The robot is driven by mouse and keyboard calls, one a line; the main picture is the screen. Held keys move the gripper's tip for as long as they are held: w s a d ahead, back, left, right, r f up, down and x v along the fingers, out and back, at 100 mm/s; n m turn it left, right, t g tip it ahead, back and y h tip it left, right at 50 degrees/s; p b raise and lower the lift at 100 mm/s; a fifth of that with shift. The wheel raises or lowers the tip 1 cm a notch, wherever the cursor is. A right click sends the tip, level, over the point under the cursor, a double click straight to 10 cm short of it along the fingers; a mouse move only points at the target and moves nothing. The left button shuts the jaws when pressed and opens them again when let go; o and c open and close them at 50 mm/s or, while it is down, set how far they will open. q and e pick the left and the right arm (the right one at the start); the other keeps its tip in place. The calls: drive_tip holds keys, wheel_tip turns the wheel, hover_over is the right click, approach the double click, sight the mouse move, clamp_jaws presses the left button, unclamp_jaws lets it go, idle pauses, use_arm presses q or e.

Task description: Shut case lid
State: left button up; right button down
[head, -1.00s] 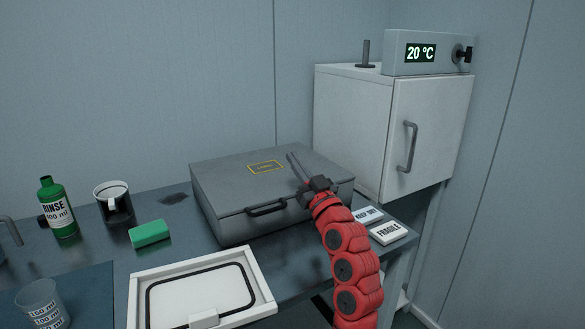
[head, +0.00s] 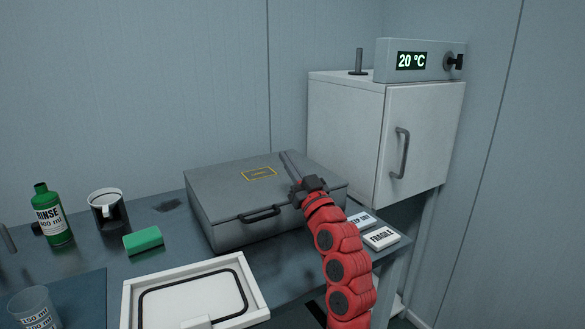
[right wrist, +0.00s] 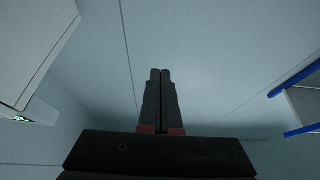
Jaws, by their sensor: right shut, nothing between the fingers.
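The grey case (head: 228,232) stands on the bench, with its lid (head: 225,185) lying flat and level on top. A dark handle (head: 260,214) is on its front, and a yellow-bordered label (head: 259,174) is on the lid. My right gripper (head: 287,163) is at the right part of the lid, fingers together and empty, pointing up and away to the back; whether it touches the lid I cannot tell. In the right wrist view the shut fingers (right wrist: 160,85) show against the wall, with no case in sight. My left gripper is not in view.
A white cabinet (head: 345,130) with a 20 °C display (head: 411,61) stands behind right. Two labelled blocks, one reading FRAGILE (head: 381,238), lie right of the case. A white framed tray (head: 190,290), green block (head: 143,240), mug (head: 108,210) and rinse bottle (head: 52,215) are left and in front.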

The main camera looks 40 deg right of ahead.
drive_tip(key=f+v, duration=0.1)
drive_tip(key=v, duration=0.8)
drive_tip(key=shift+f+b, duration=0.25)
drive_tip(key=shift+b, duration=0.15)
